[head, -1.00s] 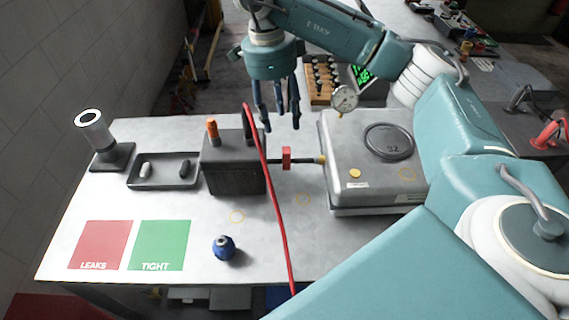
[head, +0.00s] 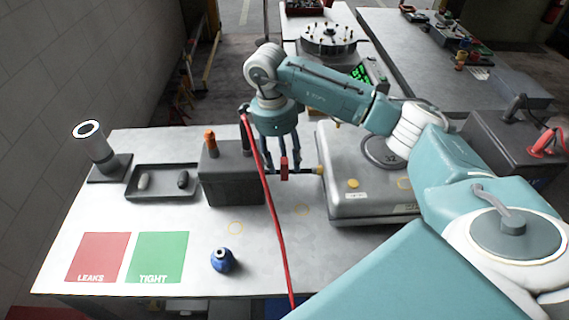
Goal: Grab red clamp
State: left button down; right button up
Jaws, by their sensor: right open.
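The small red clamp (head: 284,168) sits on the short rod between the dark box (head: 228,178) and the grey metal case (head: 345,198). My right gripper (head: 282,165) hangs from above with its fingers pointing down, at or just behind the clamp. The fingers look apart, and the clamp partly covers them. I cannot tell whether they touch it. A red cable (head: 271,210) runs from the box top past the clamp's left side and off the front edge. My left gripper is not in view.
A black tray (head: 160,195) with two small capsules, a cylinder on a stand (head: 95,145) and a blue round fitting (head: 222,260) share the table. Red (head: 98,255) and green (head: 160,255) squares mark the front left. The table front centre is mostly clear.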

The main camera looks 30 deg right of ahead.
jog(key=shift+d+f, duration=0.1)
jog(key=shift+f, duration=0.25)
grip_shut()
